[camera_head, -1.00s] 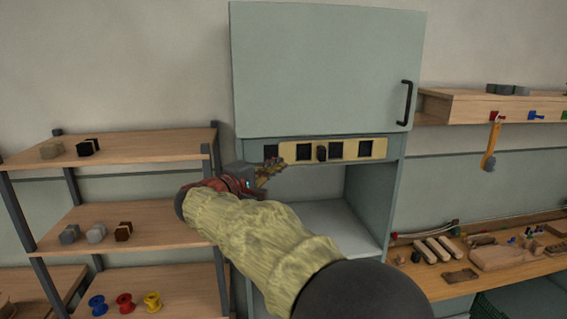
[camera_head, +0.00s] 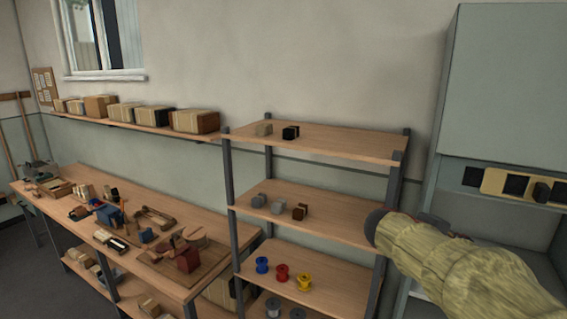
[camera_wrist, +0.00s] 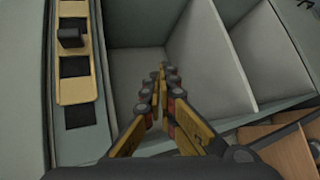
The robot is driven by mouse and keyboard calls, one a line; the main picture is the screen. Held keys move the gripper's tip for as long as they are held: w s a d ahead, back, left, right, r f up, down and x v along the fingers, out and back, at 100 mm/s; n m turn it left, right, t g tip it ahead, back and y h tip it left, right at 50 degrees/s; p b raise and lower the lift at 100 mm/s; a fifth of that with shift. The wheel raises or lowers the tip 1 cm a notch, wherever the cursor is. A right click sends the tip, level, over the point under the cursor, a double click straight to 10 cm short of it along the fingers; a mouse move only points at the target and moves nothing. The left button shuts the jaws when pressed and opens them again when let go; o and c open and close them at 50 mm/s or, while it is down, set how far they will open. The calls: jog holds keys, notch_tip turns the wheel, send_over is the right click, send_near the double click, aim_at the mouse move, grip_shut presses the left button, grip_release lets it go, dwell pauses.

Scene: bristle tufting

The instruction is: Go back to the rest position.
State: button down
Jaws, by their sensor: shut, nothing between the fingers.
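My gripper shows in the wrist view (camera_wrist: 160,92) with its fingers together and nothing between them. It points toward the open grey compartment of the cabinet (camera_wrist: 200,40). In the head view my sleeved arm reaches in from the lower right, and the fingers are hidden behind it. The tan switch panel (camera_head: 510,185) with dark square openings and a dark knob (camera_head: 541,192) is on the cabinet front, right of the arm's end. The panel also shows at the left of the wrist view (camera_wrist: 75,92).
A wooden shelf rack (camera_head: 320,143) stands left of my arm, close to it. It holds small blocks and blue, red and yellow spools (camera_head: 282,272). A workbench (camera_head: 150,205) with tools and parts is further left. Boxes (camera_head: 195,121) line a wall shelf.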

jog(key=s+a+f+m+t+y+b, duration=0.1)
jog(key=s+a+f+y+b, duration=0.4)
jog(key=s+a+f, duration=0.6)
jog(key=s+a+f+m+t+y+b, duration=0.1)
jog(key=s+a+f+y+b, duration=0.4)
jog(key=s+a, duration=0.9)
notch_tip(320, 180, down, 6)
jog(key=a+m+y, duration=0.1)
jog(key=a+y, duration=0.2)
jog(key=shift+s+m, duration=0.2)
jog(key=shift+m, duration=0.1)
jog(key=shift+r, duration=0.1)
